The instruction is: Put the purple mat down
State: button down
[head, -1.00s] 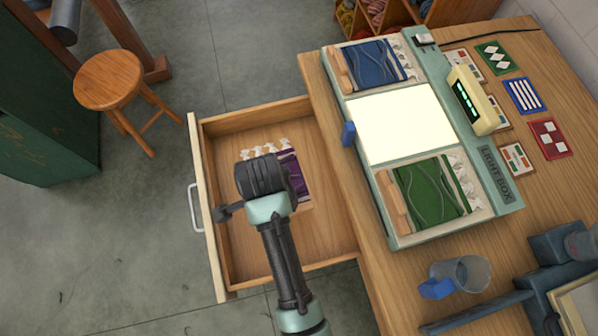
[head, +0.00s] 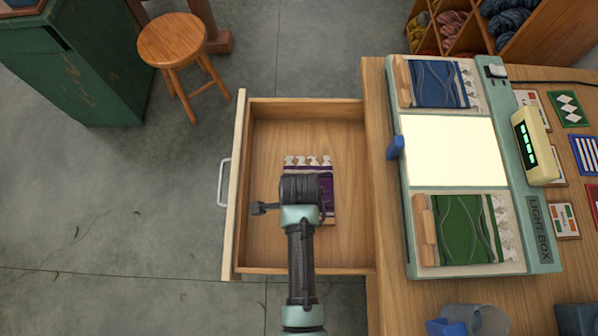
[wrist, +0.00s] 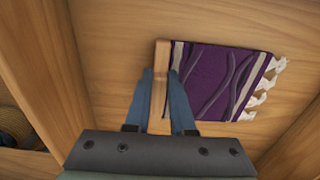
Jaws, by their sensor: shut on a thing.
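The purple mat (wrist: 215,80) has wavy lines, pale bands, white tassels at one end and a wooden bar (wrist: 161,75) at the other. My gripper (wrist: 160,90) is shut on the wooden bar in the wrist view. In the head view the purple mat (head: 326,182) is inside the open drawer (head: 260,180), tassels toward the back, partly hidden under my wrist. The mat appears flat and close to the drawer floor; I cannot tell whether it touches it.
The light box (head: 540,225) on the table holds a blue mat (head: 436,83) above its lit panel (head: 450,150) and a green mat (head: 465,228) below. Drawer walls surround my gripper. A wooden stool (head: 172,42) stands on the floor to the left.

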jog(key=shift+f, duration=0.2)
jog(key=c, duration=0.8)
grip_release()
jog(key=shift+o, duration=0.2)
